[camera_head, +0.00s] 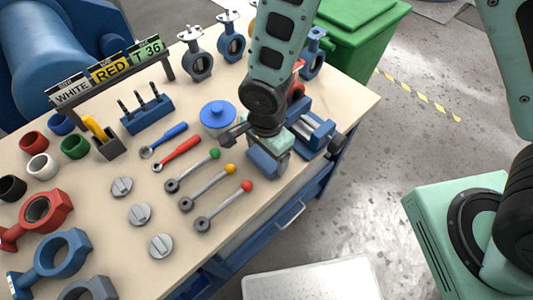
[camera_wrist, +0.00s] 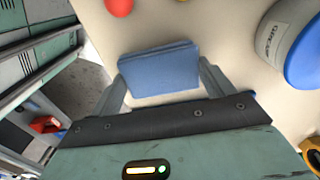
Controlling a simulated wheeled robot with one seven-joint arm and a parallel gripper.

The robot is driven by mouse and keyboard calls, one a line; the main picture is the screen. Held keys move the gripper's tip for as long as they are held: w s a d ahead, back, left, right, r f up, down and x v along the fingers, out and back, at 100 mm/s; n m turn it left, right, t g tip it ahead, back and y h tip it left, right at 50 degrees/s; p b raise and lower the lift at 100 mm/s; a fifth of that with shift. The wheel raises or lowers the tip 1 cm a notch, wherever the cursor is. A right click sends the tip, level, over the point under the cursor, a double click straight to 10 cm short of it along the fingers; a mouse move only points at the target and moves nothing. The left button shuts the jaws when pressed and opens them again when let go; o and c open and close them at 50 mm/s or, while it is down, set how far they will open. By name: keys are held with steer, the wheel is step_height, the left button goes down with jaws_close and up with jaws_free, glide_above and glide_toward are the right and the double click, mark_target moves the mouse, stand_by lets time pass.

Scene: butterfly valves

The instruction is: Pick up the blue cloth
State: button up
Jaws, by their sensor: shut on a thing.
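The blue cloth (camera_wrist: 158,70) is a folded, flat block between the two fingers of my gripper (camera_wrist: 162,78) in the wrist view. A finger presses on each of its short sides, so the gripper is shut on it. In the head view the cloth (camera_head: 262,163) shows below my gripper (camera_head: 268,152), near the bench's front right edge. My wrist and palm hide part of it. I cannot tell whether it touches the bench top.
The bench (camera_head: 105,185) holds a blue-lidded container (camera_head: 217,115) left of my gripper and a blue vise (camera_head: 312,130) close on its right. Levers with coloured knobs (camera_head: 247,187) lie in front. Valve bodies (camera_head: 200,65) stand behind. Floor (camera_head: 400,140) is open to the right.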

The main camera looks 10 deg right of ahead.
mark_target(266, 156)
step_height(266, 156, up, 10)
stand_by(0.5)
